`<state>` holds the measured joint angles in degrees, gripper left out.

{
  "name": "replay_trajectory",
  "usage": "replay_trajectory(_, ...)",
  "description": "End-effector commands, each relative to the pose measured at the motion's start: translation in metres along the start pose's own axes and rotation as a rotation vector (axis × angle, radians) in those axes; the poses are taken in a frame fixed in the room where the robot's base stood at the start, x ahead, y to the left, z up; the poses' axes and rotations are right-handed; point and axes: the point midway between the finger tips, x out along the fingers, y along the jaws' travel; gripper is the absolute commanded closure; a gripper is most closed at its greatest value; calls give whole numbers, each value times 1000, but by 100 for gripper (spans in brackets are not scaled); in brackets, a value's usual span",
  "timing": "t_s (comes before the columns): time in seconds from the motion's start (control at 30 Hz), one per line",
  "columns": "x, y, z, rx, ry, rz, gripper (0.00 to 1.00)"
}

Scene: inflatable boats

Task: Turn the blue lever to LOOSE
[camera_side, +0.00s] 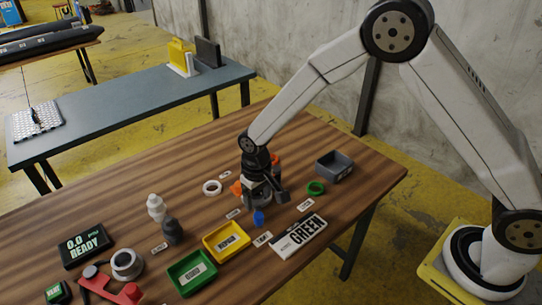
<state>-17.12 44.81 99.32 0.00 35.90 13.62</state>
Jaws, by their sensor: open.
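The blue lever (259,217) shows as a small blue piece on the wooden table, just below my gripper in the picture. My gripper (263,198) points down over a dark round fitting, with its jaws open. The jaws hide much of the fitting and the upper part of the lever. I cannot tell whether a finger touches the lever. A small white label (263,238) lies in front of the lever, but its text is too small to read. Which way the lever points is unclear.
Orange parts (237,188) sit close beside my gripper. A yellow tray (210,252), a green tray (174,284) and a printed white card (284,250) lie in front. A green ring (316,187) and grey bin (347,164) stand right. Bottles and a READY display are left.

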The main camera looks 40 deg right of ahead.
Motion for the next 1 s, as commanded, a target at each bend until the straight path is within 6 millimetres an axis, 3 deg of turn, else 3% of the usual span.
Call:
replay_trajectory(0.27, 11, 0, 0, 0, -2, 0, 25)
replay_trajectory(0.7, 59, 0, 0, 0, 0, 0, 25)
replay_trajectory(1.0, 77, 0, 0, 0, 2, -1, 25)
